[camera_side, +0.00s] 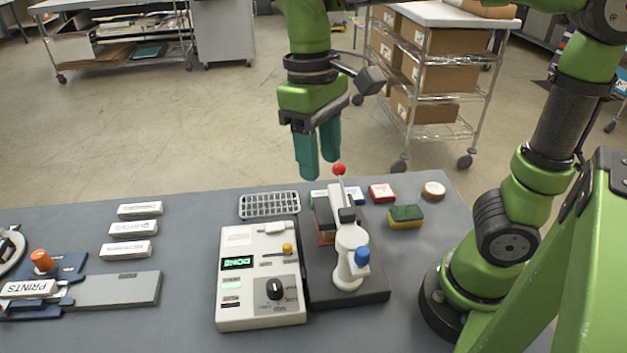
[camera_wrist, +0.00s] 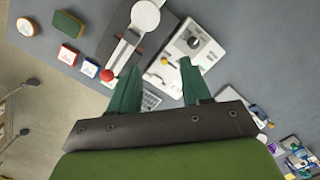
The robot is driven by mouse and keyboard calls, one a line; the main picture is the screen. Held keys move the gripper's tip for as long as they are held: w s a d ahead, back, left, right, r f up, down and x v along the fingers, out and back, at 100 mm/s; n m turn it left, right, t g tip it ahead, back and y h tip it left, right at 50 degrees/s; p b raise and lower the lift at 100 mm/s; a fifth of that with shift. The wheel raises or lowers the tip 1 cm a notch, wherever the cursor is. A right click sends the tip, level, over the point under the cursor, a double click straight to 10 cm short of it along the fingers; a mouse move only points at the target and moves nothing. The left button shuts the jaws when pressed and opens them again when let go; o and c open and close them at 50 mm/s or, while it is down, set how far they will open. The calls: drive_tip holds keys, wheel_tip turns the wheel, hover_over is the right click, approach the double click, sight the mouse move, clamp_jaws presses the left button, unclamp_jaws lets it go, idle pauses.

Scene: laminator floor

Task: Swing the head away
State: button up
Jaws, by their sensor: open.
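The head (camera_side: 346,228) is a white arm on a round pivot with a blue knob (camera_side: 362,256); a red ball (camera_side: 339,169) tops its thin handle. It lies over a dark base (camera_side: 345,289), above a dark and reddish block (camera_side: 323,226) that it partly hides. My gripper (camera_side: 320,168) is open and empty, pointing down, close behind and left of the red ball. In the wrist view, my fingers (camera_wrist: 158,66) are apart, and the red ball (camera_wrist: 107,75) shows left of the left finger, outside the jaws. The head (camera_wrist: 131,42) shows beyond it.
A white control box (camera_side: 261,275) with a lit green display stands left of the base. A grey grid rack (camera_side: 269,205) lies behind it. A sponge (camera_side: 405,216), a red pad (camera_side: 381,193) and a round tape roll (camera_side: 433,190) sit to the right. White labelled blocks (camera_side: 130,228) lie left.

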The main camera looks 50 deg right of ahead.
wheel_tip(320, 180, up, 5)
drive_tip(key=s+a+g, duration=0.2)
drive_tip(key=g, duration=0.1)
approach(363, 250)
drive_tip(key=shift+m, duration=0.3)
drive_tip(key=x, duration=0.8)
drive_tip(key=shift+f, duration=0.3)
clamp_jaws()
